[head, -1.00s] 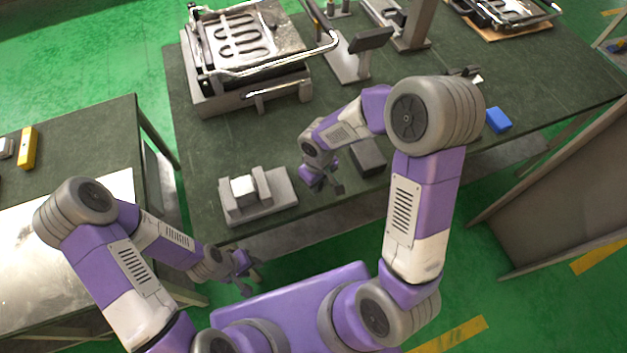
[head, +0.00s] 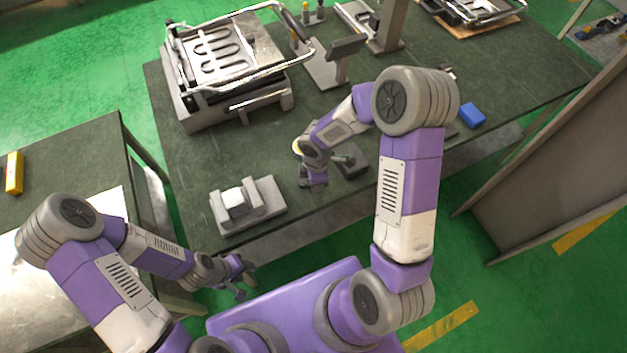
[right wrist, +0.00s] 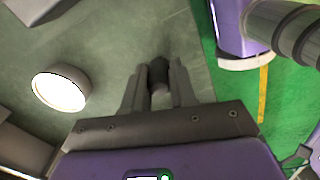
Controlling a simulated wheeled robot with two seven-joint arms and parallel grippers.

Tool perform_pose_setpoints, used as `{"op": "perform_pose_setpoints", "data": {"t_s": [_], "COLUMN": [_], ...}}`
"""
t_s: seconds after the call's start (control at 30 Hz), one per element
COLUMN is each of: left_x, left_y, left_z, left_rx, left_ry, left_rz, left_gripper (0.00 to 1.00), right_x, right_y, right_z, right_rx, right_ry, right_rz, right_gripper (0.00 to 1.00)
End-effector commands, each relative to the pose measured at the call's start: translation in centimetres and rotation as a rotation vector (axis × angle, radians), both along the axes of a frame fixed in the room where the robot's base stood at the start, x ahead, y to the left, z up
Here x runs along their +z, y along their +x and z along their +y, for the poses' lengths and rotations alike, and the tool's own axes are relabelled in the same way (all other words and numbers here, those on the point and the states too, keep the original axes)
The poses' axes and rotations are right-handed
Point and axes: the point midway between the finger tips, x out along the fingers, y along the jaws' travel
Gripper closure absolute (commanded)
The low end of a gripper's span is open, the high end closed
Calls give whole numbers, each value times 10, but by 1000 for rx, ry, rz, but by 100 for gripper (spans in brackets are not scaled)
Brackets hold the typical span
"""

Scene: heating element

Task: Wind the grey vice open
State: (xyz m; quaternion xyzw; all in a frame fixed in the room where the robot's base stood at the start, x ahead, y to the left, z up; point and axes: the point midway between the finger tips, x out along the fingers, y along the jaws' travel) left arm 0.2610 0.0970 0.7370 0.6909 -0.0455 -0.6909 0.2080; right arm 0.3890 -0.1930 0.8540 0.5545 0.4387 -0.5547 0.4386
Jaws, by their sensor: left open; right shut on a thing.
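The grey vice (head: 268,208) stands near the front edge of the dark bench, with a pale block (head: 235,200) between its jaws. My right gripper (head: 316,184) is just right of the vice, low over the bench. In the right wrist view, its fingers (right wrist: 160,82) are shut on a dark round piece (right wrist: 178,76). I cannot tell whether that piece joins the vice. My left gripper (head: 242,277) is open and empty, in front of the bench edge and below the vice in the picture.
A dark grey block (head: 352,163) sits right of my right gripper. A round white-topped thing (right wrist: 60,90) stands near it in the right wrist view. The heating-element fixture (head: 225,65) is behind the vice. A blue block (head: 472,115) lies farther right. Bench left of the vice is clear.

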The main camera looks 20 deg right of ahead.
Motion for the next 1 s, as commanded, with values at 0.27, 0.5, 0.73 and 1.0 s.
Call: {"op": "perform_pose_setpoints", "data": {"t_s": [0.27,0.5,0.73,1.0], "left_x": [22,40,55,67], "left_y": [0,0,0,0], "left_z": [0,0,0,0], "left_rx": [0,0,0,0], "left_ry": [0,0,0,0], "left_rz": [0,0,0,0], "left_gripper": [57,57,57,57], "right_x": [3,3,3,2], "right_y": [9,18,27,35], "right_z": [-8,-12,-14,-14], "right_rx": [262,491,695,877], "right_ry": [0,1,1,0], "right_rz": [0,-1,-2,-3], "right_gripper": [100,100,100,100]}}
